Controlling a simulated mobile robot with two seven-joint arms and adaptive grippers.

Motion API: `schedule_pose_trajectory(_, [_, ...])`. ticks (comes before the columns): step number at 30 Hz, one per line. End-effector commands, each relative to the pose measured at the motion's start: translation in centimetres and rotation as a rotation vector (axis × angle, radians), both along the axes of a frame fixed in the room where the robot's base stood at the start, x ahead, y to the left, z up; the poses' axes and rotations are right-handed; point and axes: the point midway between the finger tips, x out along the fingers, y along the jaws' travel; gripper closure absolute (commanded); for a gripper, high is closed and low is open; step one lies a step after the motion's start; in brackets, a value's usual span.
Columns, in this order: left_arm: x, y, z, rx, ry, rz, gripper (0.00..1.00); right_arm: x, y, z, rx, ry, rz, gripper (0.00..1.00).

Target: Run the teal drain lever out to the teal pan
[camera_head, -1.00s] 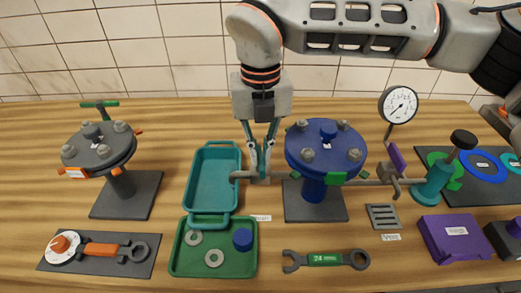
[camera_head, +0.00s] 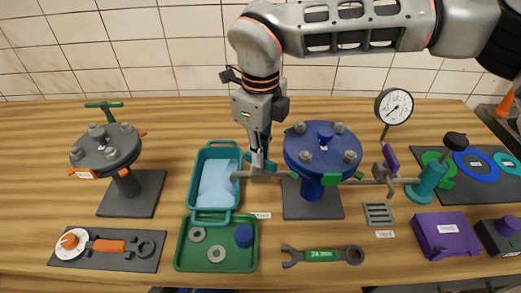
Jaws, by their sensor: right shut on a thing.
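The teal pan (camera_head: 227,152) stands on the wooden table left of the blue flanged valve body (camera_head: 322,150). Pale blue liquid (camera_head: 218,186) covers its floor. A grey pipe (camera_head: 245,175) runs from the blue body to the pan's right side, its end at the rim. My right gripper (camera_head: 258,162) points down above this pipe end, shut on the small teal drain lever, which the fingers mostly hide. My left gripper is not in view.
A green tray (camera_head: 217,267) with washers and a blue cap sits in front of the pan. A grey flanged body (camera_head: 105,150) stands left.

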Motion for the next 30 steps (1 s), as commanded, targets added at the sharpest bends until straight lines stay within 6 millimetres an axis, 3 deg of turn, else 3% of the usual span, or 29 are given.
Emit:
schedule_pose_trajectory(15, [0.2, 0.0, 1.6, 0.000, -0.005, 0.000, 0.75, 0.1, 0.0, 0.2, 0.001, -0.003, 0.415, 1.00])
schedule_pose_trajectory(30, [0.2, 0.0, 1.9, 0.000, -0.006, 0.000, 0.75, 0.1, 0.0, 0.2, 0.002, -0.004, 0.552, 1.00])
